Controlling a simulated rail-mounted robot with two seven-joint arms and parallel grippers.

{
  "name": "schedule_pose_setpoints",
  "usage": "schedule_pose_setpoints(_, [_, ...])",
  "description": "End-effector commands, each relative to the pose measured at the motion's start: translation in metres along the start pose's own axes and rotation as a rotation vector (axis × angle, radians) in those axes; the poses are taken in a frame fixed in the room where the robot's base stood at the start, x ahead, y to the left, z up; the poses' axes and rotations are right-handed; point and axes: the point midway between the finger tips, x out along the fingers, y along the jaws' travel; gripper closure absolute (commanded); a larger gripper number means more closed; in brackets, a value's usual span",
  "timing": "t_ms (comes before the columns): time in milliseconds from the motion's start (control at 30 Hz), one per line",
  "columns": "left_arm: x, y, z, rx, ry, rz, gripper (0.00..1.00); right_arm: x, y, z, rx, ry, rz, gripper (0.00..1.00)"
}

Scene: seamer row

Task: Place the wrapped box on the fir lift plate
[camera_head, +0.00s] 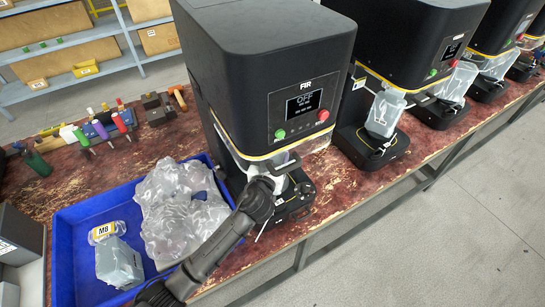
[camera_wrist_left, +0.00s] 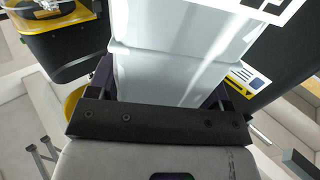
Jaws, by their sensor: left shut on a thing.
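The machine labelled FIR (camera_head: 270,85) shows OFF on its screen. Its black lift plate base (camera_head: 296,203) juts out at the front, partly hidden by my arm and gripper. My left gripper (camera_head: 278,180) reaches in over this base, under the machine's head. In the left wrist view it is shut on the pale wrapped box (camera_wrist_left: 168,75), which stands between its fingers (camera_wrist_left: 165,88). In the head view the box is mostly hidden by the gripper and the machine, so I cannot tell whether it touches the plate. My right gripper is not in view.
A blue tray (camera_head: 68,250) holds crumpled clear wrap (camera_head: 180,210), a grey box (camera_head: 119,264) and a roll marked M8 (camera_head: 106,232). The neighbouring machine (camera_head: 415,40) has a wrapped box (camera_head: 385,112) on its base. Tools (camera_head: 105,125) lie at the left; the aisle is clear.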

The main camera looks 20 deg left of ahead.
Motion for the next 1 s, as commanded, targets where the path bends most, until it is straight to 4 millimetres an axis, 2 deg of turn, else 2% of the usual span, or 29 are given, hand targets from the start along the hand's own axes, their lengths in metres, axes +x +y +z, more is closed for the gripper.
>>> schedule_pose_setpoints(233, [0.0,0.0,0.003,-0.002,0.003,0.0,0.86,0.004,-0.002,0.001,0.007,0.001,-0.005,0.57])
schedule_pose_setpoints(267, [0.0,0.0,0.003,-0.001,0.001,-0.001,0.26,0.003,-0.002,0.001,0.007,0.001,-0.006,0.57])
schedule_pose_setpoints(500, [0.0,0.0,0.002,0.0,0.001,0.0,0.03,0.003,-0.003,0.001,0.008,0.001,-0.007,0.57])
schedule_pose_setpoints(833, [0.0,0.0,-0.003,0.001,0.001,0.0,0.02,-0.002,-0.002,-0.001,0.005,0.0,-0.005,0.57])
schedule_pose_setpoints(1000, [-0.023,0.0,0.0,-0.002,-0.001,0.0,0.02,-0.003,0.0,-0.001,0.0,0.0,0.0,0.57])
